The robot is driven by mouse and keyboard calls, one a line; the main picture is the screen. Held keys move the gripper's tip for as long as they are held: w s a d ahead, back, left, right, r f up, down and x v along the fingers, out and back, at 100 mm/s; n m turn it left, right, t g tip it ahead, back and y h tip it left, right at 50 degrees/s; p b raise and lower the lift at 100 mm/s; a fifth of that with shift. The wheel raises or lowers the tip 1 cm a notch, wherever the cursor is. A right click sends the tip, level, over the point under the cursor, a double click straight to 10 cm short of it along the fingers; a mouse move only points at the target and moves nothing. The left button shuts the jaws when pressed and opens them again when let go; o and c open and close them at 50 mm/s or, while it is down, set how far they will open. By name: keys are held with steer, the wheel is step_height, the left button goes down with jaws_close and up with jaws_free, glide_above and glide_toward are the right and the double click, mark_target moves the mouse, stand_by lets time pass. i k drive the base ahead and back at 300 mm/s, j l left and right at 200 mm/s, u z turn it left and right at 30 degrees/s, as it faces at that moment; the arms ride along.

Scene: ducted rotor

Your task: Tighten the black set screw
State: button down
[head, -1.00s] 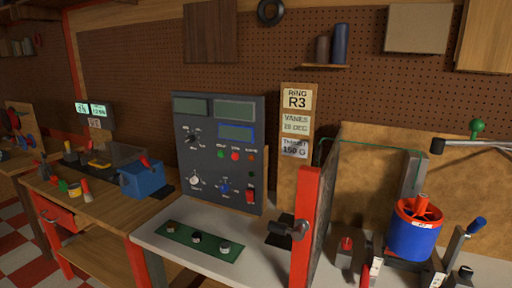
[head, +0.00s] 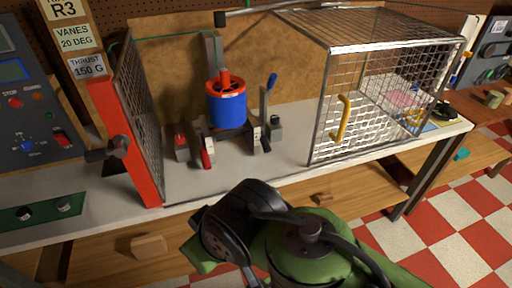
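The ducted rotor, a blue ring (head: 227,107) with a red hub and top (head: 225,81), stands on a dark mount (head: 222,133) on the light bench. My green and black arm crosses the bottom middle, in front of the bench. Its gripper fingers do not show.
A red-edged mesh panel (head: 128,140) with a dark knob (head: 107,150) stands left of the rotor. A wire cage (head: 390,80) with a yellow handle (head: 343,119) stands to the right. Small red-topped (head: 181,147) and grey blocks flank the mount. The bench front is clear.

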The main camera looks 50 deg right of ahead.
mark_target(274, 119)
steer(key=z, duration=1.7)
